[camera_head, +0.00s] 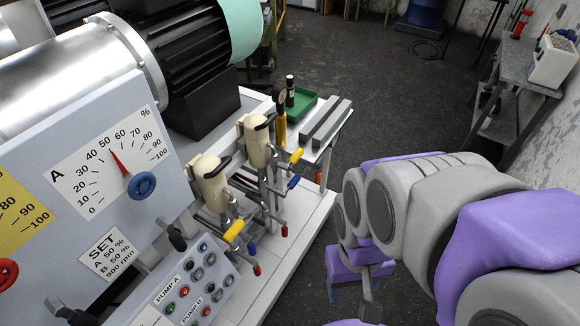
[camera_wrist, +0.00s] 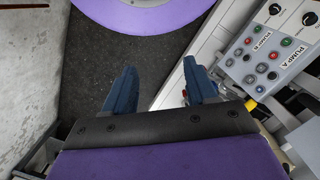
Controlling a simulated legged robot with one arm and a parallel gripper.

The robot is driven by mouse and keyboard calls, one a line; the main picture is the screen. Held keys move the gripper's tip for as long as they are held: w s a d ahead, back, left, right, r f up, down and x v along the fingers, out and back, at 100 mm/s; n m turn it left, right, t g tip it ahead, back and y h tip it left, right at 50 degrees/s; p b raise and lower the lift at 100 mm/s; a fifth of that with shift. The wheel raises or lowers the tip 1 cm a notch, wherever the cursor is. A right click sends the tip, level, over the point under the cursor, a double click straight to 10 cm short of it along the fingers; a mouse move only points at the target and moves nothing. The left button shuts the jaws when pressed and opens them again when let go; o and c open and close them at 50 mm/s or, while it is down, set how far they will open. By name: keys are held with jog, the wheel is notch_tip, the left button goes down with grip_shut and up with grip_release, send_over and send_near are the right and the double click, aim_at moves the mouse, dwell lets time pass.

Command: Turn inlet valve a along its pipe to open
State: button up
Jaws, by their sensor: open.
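Two cream pumps (camera_head: 211,183) stand on the skid, with pipes carrying yellow, blue and red valve handles. The near group has a yellow handle (camera_head: 234,230), a blue handle (camera_head: 252,248) and a red handle (camera_head: 257,270). The far group has a yellow handle (camera_head: 297,155), a blue handle (camera_head: 294,181) and a red handle (camera_head: 284,231). No valve label is readable, so I cannot tell which is inlet valve a. My gripper (camera_wrist: 160,86) is open and empty, its blue fingers over the floor and skid edge. A yellow handle (camera_wrist: 251,105) shows right of the fingers.
The button panel (camera_head: 187,287) with PUMP A and PUMP B labels stands left of the near valves. A dial board (camera_head: 110,160) rises behind it. A green tray (camera_head: 300,104) lies on the far bench. Floor right of the skid (camera_head: 300,255) is clear up to my arm.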

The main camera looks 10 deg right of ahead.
jog(key=w+d+f+m+t, duration=0.15)
jog(key=w+f, duration=0.25)
jog(key=w, duration=0.4)
jog(key=w+f+m+t, duration=0.1)
jog(key=w+f+t, duration=0.1)
jog(key=w+f, duration=0.5)
jog(key=m+t+y+b, duration=0.2)
jog(key=m+t+b, duration=0.1)
jog(key=m+t, duration=0.7)
send_near(294, 183)
jog(key=s+a+n, duration=0.1)
jog(key=s+n, duration=0.1)
jog(key=s, duration=0.3)
notch_tip(294, 183, down, 4)
jog(key=s+m+t, duration=0.2)
jog(key=m+t, duration=0.2)
jog(key=m, duration=0.1)
jog(key=shift+h, duration=0.4)
jog(key=w+b, duration=0.1)
jog(key=w, duration=0.4)
jog(key=w+f+b, duration=0.1)
jog(key=w, duration=0.5)
jog(key=w+f+b, duration=0.1)
jog(key=w, duration=0.5)
jog(key=shift+a+f+b, duration=0.1)
jog(key=shift+b, duration=0.3)
grip_shut()
